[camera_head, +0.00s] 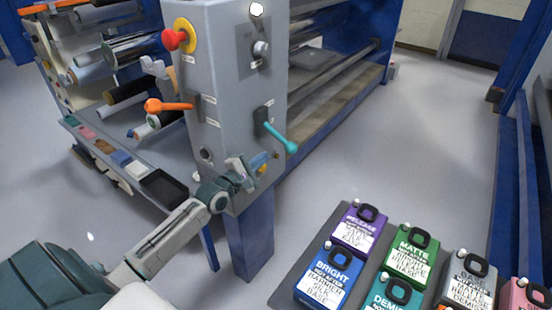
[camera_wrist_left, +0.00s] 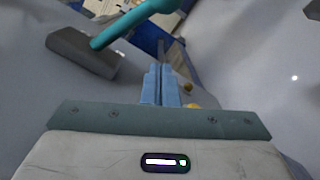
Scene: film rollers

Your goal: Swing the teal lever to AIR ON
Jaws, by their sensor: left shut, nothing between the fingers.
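The teal lever (camera_head: 278,136) sits on the front of the grey control box (camera_head: 232,100), on a dark mount. It slants down to the right, ending in a rounded teal knob. It also shows in the left wrist view (camera_wrist_left: 134,24) with its grey mount (camera_wrist_left: 82,54) at upper left. My left gripper (camera_head: 240,170) is just below and left of the lever in the head view, in front of the box's lower part. Its blue fingers (camera_wrist_left: 160,84) are shut, empty and apart from the lever. The labels near the lever are too small to read. My right gripper is not in view.
An orange lever (camera_head: 168,106) and a red knob (camera_head: 175,40) stick out from the box. Film rollers (camera_head: 125,92) stand left. Several labelled canisters, including a blue one (camera_head: 324,276), stand on a dark tray at lower right. Floor right of the box is clear.

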